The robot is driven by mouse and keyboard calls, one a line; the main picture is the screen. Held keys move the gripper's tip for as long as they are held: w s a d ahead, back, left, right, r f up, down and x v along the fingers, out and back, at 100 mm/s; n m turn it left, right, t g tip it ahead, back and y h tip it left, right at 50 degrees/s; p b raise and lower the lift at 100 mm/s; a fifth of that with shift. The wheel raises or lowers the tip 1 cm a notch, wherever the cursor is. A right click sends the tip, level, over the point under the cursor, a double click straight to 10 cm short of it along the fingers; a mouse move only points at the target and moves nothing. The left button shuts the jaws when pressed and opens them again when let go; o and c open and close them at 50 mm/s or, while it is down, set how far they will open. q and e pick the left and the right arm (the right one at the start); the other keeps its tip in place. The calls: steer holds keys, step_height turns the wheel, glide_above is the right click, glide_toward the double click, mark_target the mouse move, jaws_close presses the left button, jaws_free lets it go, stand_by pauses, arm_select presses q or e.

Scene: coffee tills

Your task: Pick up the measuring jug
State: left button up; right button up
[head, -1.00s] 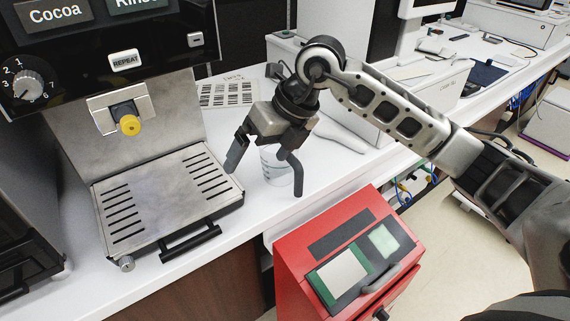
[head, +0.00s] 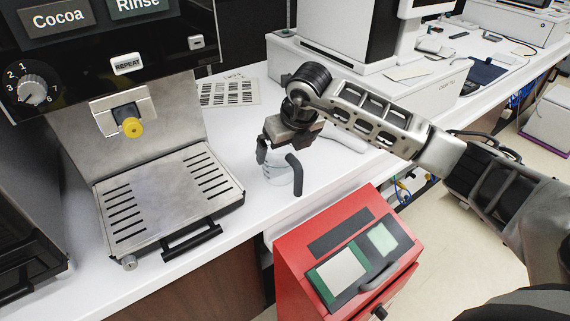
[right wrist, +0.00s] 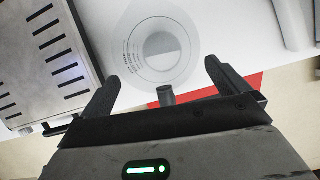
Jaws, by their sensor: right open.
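The measuring jug (head: 274,170) is clear with dark markings and stands on the white counter, partly hidden by my right gripper. In the right wrist view the jug (right wrist: 158,42) is seen from above as a round rim, just beyond the fingertips, with a grey stub, apparently its handle, pointing between the fingers. My right gripper (head: 280,175) is open above and around the jug in the head view. In the right wrist view the gripper (right wrist: 161,74) has its fingers spread on either side, and nothing is clamped. My left gripper is not in view.
A coffee machine with a slotted drip tray (head: 170,185) stands left of the jug. A red card terminal (head: 345,255) is at the counter's front. A printed sheet (head: 228,92) lies behind, and a pale elongated object (head: 345,138) lies to the right.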

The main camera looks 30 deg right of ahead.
mark_target(284, 165)
steer(key=x, duration=0.4)
steer(key=shift+w+f+p, duration=0.2)
steer(key=shift+f+p, duration=0.05)
steer(key=shift+p, duration=0.1)
steer(key=c, duration=1.1)
steer(key=shift+r, duration=0.1)
